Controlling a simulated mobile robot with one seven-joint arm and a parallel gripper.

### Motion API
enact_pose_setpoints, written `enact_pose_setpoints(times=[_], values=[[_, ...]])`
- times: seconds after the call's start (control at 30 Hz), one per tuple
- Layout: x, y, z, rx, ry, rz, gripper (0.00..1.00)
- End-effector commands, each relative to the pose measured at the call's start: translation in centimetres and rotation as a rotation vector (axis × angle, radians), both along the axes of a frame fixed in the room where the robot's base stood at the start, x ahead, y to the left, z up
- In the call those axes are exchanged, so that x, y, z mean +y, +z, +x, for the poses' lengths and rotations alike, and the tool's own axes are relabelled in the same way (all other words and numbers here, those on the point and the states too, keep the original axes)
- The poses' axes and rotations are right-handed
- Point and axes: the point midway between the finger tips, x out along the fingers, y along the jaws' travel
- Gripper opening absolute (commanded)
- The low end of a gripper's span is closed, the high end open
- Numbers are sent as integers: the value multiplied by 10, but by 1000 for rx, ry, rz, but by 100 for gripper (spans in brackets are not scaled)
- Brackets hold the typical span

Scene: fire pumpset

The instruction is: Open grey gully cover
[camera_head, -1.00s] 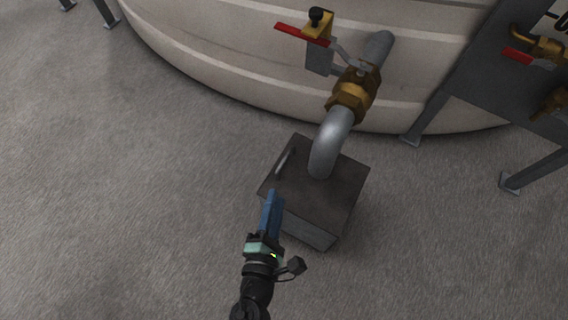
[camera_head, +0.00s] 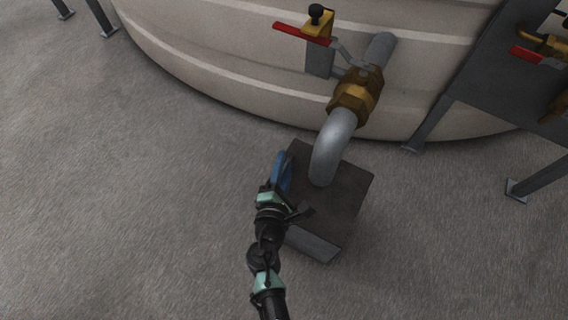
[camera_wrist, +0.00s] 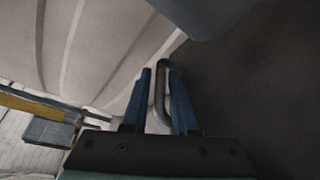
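The dark grey gully cover (camera_head: 335,205) is the flat top of a low box beside the tank, with a curved grey pipe coming down to it. In the wrist view the cover (camera_wrist: 262,95) fills the right side. Its bar handle (camera_wrist: 160,88) stands up between the two blue fingers of my gripper (camera_wrist: 160,74). The fingers are apart, with gaps visible beside the handle. In the head view my gripper (camera_head: 281,160) is at the cover's left edge and hides the handle.
A pale ribbed tank (camera_head: 230,75) stands behind the box. The grey pipe (camera_head: 332,150) rises to a brass valve fitting (camera_head: 355,95) with a red lever (camera_head: 300,33) above. A dark metal stand (camera_head: 432,122) is on the right. Open floor lies left.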

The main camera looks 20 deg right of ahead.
Motion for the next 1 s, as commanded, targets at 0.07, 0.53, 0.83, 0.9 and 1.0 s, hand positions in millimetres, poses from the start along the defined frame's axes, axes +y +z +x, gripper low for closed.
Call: enact_pose_setpoints(times=[0.07, 0.53, 0.83, 0.9, 1.0], values=[[0, 0, 0, 0, 0, 0, 27], [0, 0, 0, 0, 0, 0, 0], [0, 0, 0, 0, -1, 0, 0], [0, 0, 0, 0, -1, 0, 0], [0, 0, 0, 0, -1, 0, 0]])
